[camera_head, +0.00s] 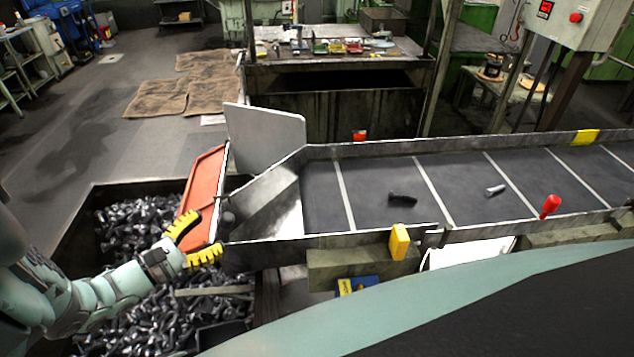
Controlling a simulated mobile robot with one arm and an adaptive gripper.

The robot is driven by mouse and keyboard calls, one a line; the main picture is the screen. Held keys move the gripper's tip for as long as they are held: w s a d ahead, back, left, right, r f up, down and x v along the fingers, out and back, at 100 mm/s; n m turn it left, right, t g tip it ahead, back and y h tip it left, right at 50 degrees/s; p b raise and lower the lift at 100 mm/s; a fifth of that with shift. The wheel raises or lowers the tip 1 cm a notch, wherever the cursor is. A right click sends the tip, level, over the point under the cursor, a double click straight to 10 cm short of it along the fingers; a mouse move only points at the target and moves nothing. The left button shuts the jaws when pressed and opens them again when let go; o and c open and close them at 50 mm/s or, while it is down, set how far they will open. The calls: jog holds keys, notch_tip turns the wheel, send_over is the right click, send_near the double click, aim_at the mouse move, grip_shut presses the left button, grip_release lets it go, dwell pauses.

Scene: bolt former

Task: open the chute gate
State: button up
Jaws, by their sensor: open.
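The chute (268,210) is a bare metal trough at the left end of the conveyor. An orange-red plate (205,192), which looks like the chute gate, stands tilted across the chute's left end. A small dark knob (228,219) shows near the plate's lower right end.
A bin (62,245) full of bolts lies below the gate and my arm. A grey upright panel (262,138) stands behind the chute. The conveyor (375,180) carries a dark bolt (402,199) and a bright bolt (495,190). A yellow block (399,242) sits on its near rail.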

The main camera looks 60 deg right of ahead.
aim_at(222, 224)
jog(key=shift+s+d, duration=0.25)
jog(key=shift+d, duration=1.1)
jog(key=shift+s+d, duration=0.25)
jog(key=shift+d, duration=1.05)
jog(key=shift+c, duration=0.2)
grip_shut()
